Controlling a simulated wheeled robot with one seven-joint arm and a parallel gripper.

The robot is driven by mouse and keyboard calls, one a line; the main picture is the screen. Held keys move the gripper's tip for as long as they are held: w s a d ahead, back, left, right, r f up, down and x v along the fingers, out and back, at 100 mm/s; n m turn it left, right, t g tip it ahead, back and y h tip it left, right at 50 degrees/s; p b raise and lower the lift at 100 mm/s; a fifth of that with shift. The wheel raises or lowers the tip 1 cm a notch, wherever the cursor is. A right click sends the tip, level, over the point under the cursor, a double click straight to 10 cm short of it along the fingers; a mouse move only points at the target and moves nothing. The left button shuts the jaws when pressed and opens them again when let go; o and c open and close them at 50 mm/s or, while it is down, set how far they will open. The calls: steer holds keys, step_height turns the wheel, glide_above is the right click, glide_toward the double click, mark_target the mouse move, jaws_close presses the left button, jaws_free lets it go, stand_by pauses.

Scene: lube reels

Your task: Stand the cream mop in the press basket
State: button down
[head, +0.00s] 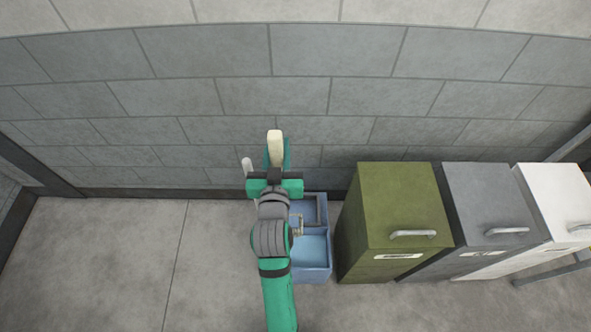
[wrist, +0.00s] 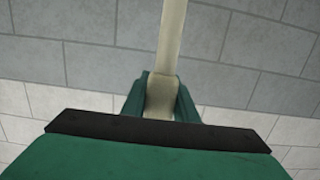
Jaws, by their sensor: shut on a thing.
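My gripper (head: 276,158) is shut on the cream mop's handle (head: 275,141). In the head view only the pale top end of the handle shows above my fingers; the rest of the mop is hidden by my arm. In the wrist view the cream mop (wrist: 170,40) runs up from between my green fingertips (wrist: 162,97). The blue bucket (head: 318,262) stands on the floor below and right of my gripper, partly behind my arm. A grey frame at its back part looks like the press basket (head: 316,207). I cannot tell where the mop head is.
An olive bin (head: 385,205), a grey bin (head: 480,190) and a white bin (head: 552,185) stand in a row right of the bucket. A grey block wall is behind. The floor at left is clear.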

steer(key=w+d+f, duration=0.4)
steer(key=w+f, duration=0.7)
steer(key=f, duration=0.1)
steer(key=shift+w+d, duration=0.2)
steer(key=shift+d, duration=0.2)
steer(key=shift+f, duration=0.2)
